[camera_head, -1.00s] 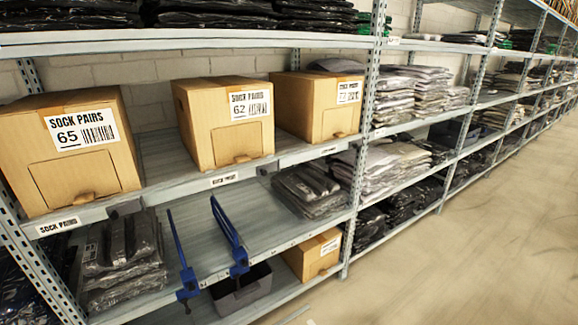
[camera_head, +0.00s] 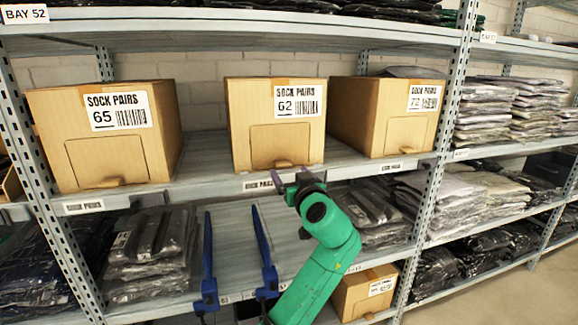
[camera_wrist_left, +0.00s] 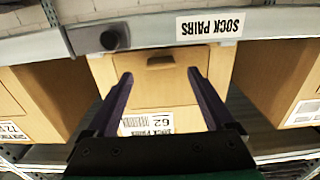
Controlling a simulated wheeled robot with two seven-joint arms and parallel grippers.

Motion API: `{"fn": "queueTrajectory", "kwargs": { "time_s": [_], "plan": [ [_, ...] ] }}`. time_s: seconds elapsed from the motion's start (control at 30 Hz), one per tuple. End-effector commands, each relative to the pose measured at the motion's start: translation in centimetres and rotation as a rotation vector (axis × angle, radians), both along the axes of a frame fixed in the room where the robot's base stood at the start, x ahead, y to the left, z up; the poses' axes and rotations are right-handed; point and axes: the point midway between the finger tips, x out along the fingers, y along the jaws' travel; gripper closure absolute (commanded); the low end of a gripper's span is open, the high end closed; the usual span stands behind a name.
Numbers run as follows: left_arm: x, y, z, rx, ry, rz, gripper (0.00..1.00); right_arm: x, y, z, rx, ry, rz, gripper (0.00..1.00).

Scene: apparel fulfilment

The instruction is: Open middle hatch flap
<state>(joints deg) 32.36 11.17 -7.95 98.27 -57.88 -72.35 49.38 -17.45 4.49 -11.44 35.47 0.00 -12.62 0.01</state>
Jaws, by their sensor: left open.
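The middle cardboard box (camera_head: 240,125), labelled SOCK PAIRS 62, stands on the shelf between two similar boxes. Its front hatch flap (camera_head: 280,143) looks shut, with a small pull tab at its lower edge. My left gripper (camera_head: 291,178) is in front of the shelf edge, just below the flap. In the left wrist view, which is upside down, my left gripper (camera_wrist_left: 158,95) has its two purple fingers spread and nothing between them. They point at the middle box, and its dark tab (camera_wrist_left: 160,62) lies between the finger lines. I cannot tell any contact. My right gripper is out of view.
Box 65 (camera_head: 150,125) is on the left and box 72 (camera_head: 370,115) on the right, both with gaps to the middle one. The shelf's front lip (camera_head: 215,187) runs below the boxes. Blue bars (camera_head: 262,240) and bagged clothes (camera_head: 150,240) are on the shelf below.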

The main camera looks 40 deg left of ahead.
Motion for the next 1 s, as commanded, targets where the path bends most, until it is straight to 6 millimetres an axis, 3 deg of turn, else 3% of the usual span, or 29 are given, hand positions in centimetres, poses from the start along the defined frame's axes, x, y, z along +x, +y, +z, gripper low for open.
{"fn": "queueTrajectory", "kwargs": {
  "time_s": [0.2,0.5,0.53,0.7,0.77,1.0],
  "plan": [
    [2.4,3.4,0.1,0.001,0.002,0.001,0.12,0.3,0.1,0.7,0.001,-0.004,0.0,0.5],
    [2.8,4.0,-0.1,0.0,0.002,0.0,0.12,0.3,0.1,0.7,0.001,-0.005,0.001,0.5],
    [2.8,4.0,-0.1,0.0,0.002,0.0,0.16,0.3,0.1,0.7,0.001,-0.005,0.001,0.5],
    [2.8,4.0,-0.1,0.0,0.002,-0.001,0.81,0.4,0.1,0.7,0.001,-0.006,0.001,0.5],
    [2.8,4.0,-0.1,0.0,0.002,-0.001,1.0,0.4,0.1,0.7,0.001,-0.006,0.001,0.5],
    [2.8,4.0,0.0,-0.003,0.004,-0.001,1.0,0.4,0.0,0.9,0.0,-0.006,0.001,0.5]
  ]
}}
